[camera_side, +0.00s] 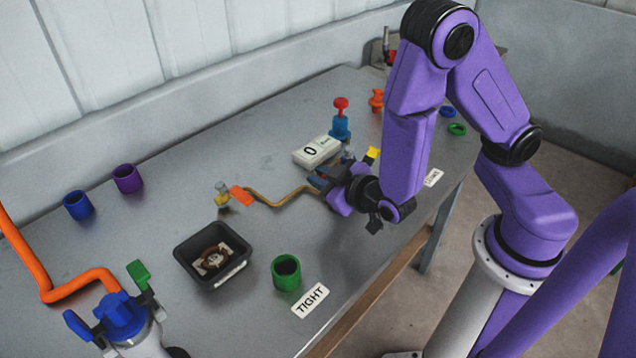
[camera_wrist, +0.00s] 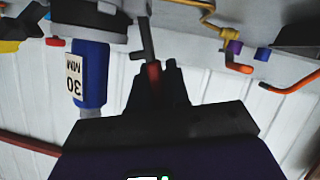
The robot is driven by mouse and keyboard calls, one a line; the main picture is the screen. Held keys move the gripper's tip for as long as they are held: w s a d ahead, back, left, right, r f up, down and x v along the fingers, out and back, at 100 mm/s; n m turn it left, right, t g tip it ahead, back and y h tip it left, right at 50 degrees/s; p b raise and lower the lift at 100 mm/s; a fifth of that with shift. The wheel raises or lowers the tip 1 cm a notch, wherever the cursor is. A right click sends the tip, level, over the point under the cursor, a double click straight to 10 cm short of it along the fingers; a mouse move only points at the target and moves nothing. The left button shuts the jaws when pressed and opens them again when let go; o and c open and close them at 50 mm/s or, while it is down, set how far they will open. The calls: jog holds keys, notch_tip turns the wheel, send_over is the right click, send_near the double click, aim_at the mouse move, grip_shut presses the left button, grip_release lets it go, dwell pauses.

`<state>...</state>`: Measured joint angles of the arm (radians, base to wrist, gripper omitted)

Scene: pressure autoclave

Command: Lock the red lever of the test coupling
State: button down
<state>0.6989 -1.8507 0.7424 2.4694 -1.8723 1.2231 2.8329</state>
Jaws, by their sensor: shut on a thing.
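In the wrist view the red lever (camera_wrist: 153,76) is a dark red bar between the two dark fingers of my gripper (camera_wrist: 158,72), which is shut on it. A grey rod and a grey round body (camera_wrist: 100,12), which looks like the coupling, sit just above it. In the side view my gripper (camera_side: 335,190) is low over the table's front right part. It hides the lever and most of the coupling there. How far the lever is turned cannot be told.
In the side view a brown hose (camera_side: 275,199) runs left to a yellow-and-orange fitting (camera_side: 224,193). A black tray (camera_side: 208,268) and green cup (camera_side: 286,274) stand nearer.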

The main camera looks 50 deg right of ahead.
jog(key=shift+d+r+m+y, duration=0.2)
jog(key=shift+d+m+y, duration=0.3)
jog(key=shift+d+m, duration=0.25)
jog(key=shift+m, duration=0.25)
jog(key=c, duration=1.2)
grip_release()
jog(key=shift+a, duration=0.2)
